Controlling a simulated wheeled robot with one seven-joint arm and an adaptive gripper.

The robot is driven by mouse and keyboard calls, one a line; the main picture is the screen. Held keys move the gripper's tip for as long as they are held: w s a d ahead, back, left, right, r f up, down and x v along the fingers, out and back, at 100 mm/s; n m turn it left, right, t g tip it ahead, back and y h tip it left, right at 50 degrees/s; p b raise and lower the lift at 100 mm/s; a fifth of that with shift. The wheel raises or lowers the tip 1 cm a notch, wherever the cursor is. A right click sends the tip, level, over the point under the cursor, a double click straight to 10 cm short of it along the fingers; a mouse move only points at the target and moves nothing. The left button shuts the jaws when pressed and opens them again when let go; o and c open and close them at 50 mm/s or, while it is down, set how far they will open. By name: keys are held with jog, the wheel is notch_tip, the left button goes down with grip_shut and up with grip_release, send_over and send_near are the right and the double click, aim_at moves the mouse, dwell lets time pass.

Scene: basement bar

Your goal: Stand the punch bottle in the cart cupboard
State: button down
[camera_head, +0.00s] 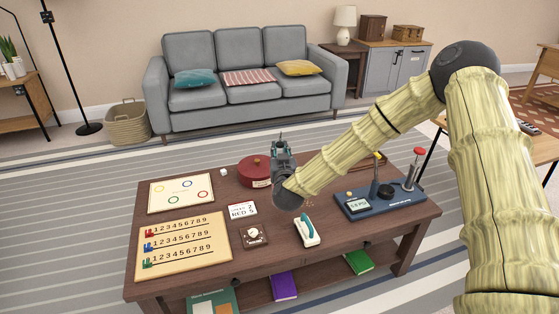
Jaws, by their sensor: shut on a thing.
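My gripper (281,142) is above the far middle of the coffee table, pointing away from me. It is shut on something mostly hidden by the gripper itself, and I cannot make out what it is. I cannot pick out a punch bottle anywhere in view. A grey cabinet (382,70) with a wooden top and two shut doors stands at the back right against the wall. I cannot tell whether it is the cart cupboard.
The dark wooden coffee table (335,240) carries a red round box (254,172), a counting board (184,246), a ring board (181,193), a blue device (381,200) and small items. A grey sofa (245,75) stands behind. Striped carpet lies open around the table.

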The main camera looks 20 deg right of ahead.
jog(key=shift+w+r, duration=0.1)
jog(key=shift+w, duration=0.25)
jog(key=shift+w+f, duration=0.15)
jog(key=shift+f, duration=0.05)
jog(key=shift+f+b, duration=0.5)
jog(key=shift+f, duration=1.15)
jog(key=c, duration=1.3)
grip_release()
jog(key=s, duration=0.4)
jog(key=s+a+p, duration=0.1)
jog(key=s, duration=0.3)
jog(key=s+a, duration=0.1)
jog(key=s, duration=0.3)
